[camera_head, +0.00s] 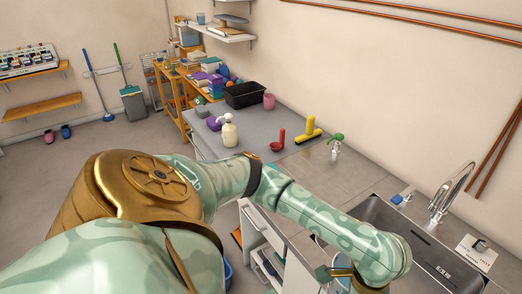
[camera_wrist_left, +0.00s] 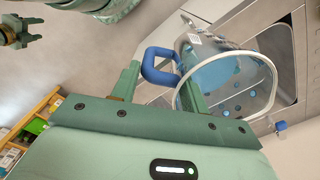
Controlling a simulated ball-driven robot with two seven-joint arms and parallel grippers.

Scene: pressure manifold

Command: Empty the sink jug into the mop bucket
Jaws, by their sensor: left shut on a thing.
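The clear jug (camera_wrist_left: 230,80) shows in the left wrist view, with a blue handle (camera_wrist_left: 150,62), a white label and blue-tinted contents. My left gripper (camera_wrist_left: 160,82) is shut on the handle, one finger on each side. The jug's open rim faces the wrist camera, and a steel sink lies behind it. In the head view my left arm mostly hides the gripper and jug. A blue rim (camera_head: 228,273), perhaps the mop bucket, shows low beside my arm. My right gripper (camera_wrist_left: 20,32) is at the wrist view's upper left, with nothing visible in it.
The sink (camera_head: 405,235) with its faucet (camera_head: 440,205) is at the right. A grey bin (camera_head: 132,104) stands on open floor at the back left.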

